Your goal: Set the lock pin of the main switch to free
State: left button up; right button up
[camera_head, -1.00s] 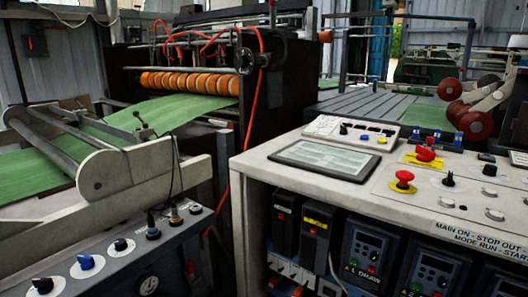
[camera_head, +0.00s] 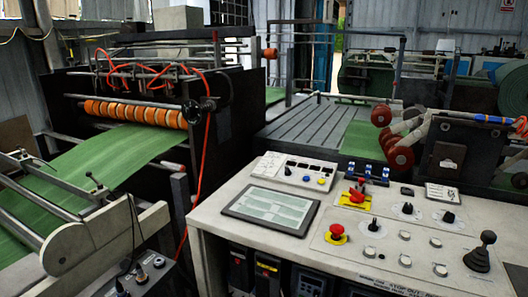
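A control console (camera_head: 212,218) fills the lower right. On its top, a red rotary handle on a yellow plate (camera_head: 357,196) looks like the main switch. Its lock pin is too small to make out, and I cannot tell its position. A red mushroom button on a yellow ring (camera_head: 337,232) sits nearer and slightly left of the handle. Neither of my grippers is in view.
A flat screen (camera_head: 270,208) and a white button box (camera_head: 296,172) lie left of the switch. Black knobs (camera_head: 408,209) and a black joystick (camera_head: 480,252) stand to its right. Small blue parts (camera_head: 366,171) sit behind it. Orange rollers (camera_head: 135,112) carry a green web at left.

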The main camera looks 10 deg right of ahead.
aim_at(361, 180)
jog(key=z, duration=1.25)
